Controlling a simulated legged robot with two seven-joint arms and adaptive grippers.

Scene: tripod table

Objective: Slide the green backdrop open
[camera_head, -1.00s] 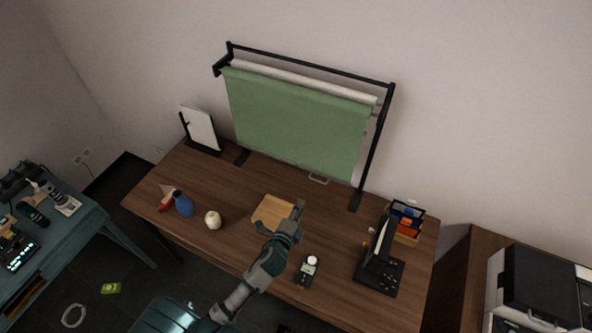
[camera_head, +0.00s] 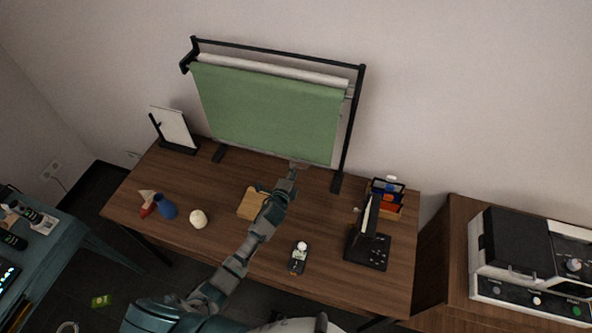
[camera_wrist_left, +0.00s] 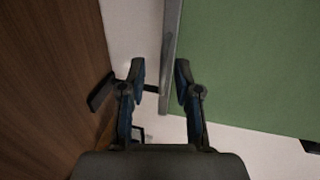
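The green backdrop (camera_head: 268,112) hangs from a roll in a black frame (camera_head: 355,125) at the back of the table. Its lower edge is a grey bar, which also shows in the left wrist view (camera_wrist_left: 171,55) beside the green sheet (camera_wrist_left: 255,60). My left gripper (camera_head: 296,168) is at the lower edge of the backdrop, right of its middle, and covers most of the small handle there. In the left wrist view the left gripper (camera_wrist_left: 160,77) has its fingers apart, with the bar between or just beyond the tips; contact is unclear. My right gripper is out of view.
The wooden table (camera_head: 325,215) holds a wooden board (camera_head: 250,203), a white round object (camera_head: 198,219), a blue vase (camera_head: 165,206), a small handheld device (camera_head: 299,258), a black desk device (camera_head: 370,246) and an organizer (camera_head: 386,198). A white panel on a stand (camera_head: 172,128) stands left of the frame.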

